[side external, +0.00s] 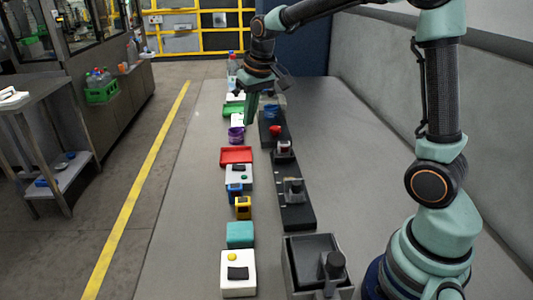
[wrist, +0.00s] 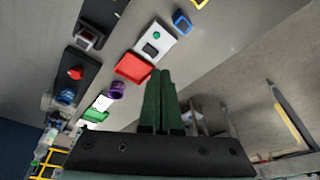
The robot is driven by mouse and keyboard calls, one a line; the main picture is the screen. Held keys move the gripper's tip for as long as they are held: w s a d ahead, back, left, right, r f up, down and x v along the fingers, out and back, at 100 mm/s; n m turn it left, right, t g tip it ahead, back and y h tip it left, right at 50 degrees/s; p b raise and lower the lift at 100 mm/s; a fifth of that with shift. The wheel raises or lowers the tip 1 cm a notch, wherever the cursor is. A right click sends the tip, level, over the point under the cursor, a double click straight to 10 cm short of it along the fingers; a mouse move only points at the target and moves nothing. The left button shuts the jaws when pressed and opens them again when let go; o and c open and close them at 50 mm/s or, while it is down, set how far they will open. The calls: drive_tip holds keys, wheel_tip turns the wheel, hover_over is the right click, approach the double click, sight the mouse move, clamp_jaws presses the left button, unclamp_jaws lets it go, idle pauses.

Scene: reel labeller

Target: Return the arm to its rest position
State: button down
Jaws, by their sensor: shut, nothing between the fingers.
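My gripper (side external: 249,108) hangs over the far part of the table, above the row of items, with its green fingers pointing down. In the wrist view my gripper (wrist: 163,75) shows its two green fingers close together, shut with nothing between them. My arm reaches from its base at the lower right of the side view up and across to the top middle.
On the table (side external: 185,220) stand a red tray (side external: 236,155), a purple cup (side external: 236,134), a yellow block (side external: 243,208), a teal block (side external: 240,235), a white box with a yellow button (side external: 238,287) and black station plates (side external: 294,215). The table's left strip is clear.

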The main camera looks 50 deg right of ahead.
drive_tip(key=s+a+r+n+t, duration=0.1)
drive_tip(key=s+a, duration=0.1)
drive_tip(key=s, duration=0.6)
drive_tip(key=s+a+r+t, duration=0.1)
drive_tip(key=s+a, duration=0.2)
drive_tip(key=s, duration=0.6)
drive_tip(key=shift+s+r+n, duration=0.15)
drive_tip(key=shift+r+n, duration=0.2)
drive_tip(key=shift+n, duration=0.05)
